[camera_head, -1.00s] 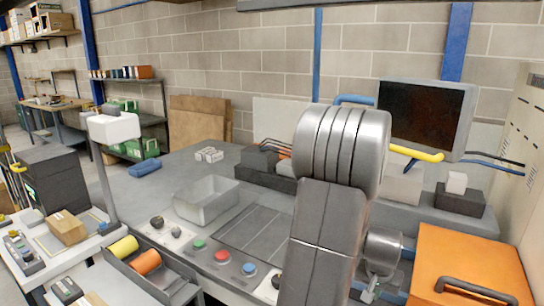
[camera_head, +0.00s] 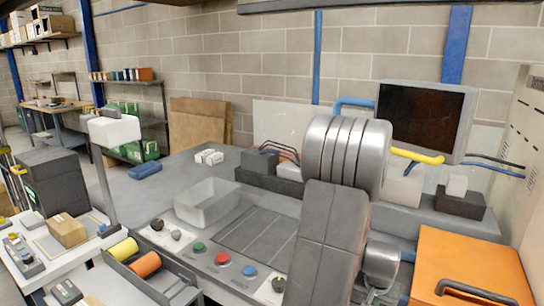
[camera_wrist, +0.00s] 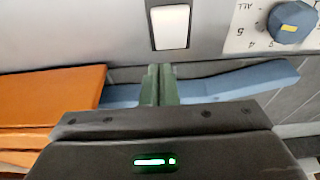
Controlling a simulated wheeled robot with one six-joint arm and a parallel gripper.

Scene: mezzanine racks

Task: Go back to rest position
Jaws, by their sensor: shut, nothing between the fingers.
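My gripper (camera_wrist: 159,84) shows in the wrist view with its two green-grey fingertips pressed together and nothing between them. Below the fingers is the dark gripper body with a lit green indicator. The fingertips point at a grey panel, just below a white rocker switch (camera_wrist: 170,27). I cannot tell whether they touch the panel. In the head view my grey arm stands in front of the bench at the centre right. It hides most of my gripper there.
A blue dial knob (camera_wrist: 291,21) is at the wrist view's upper right. An orange box (camera_head: 465,265) stands right of my arm. The bench holds a grey bin (camera_head: 206,207), a red button (camera_head: 198,247), a blue button (camera_head: 249,270) and a monitor (camera_head: 425,117).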

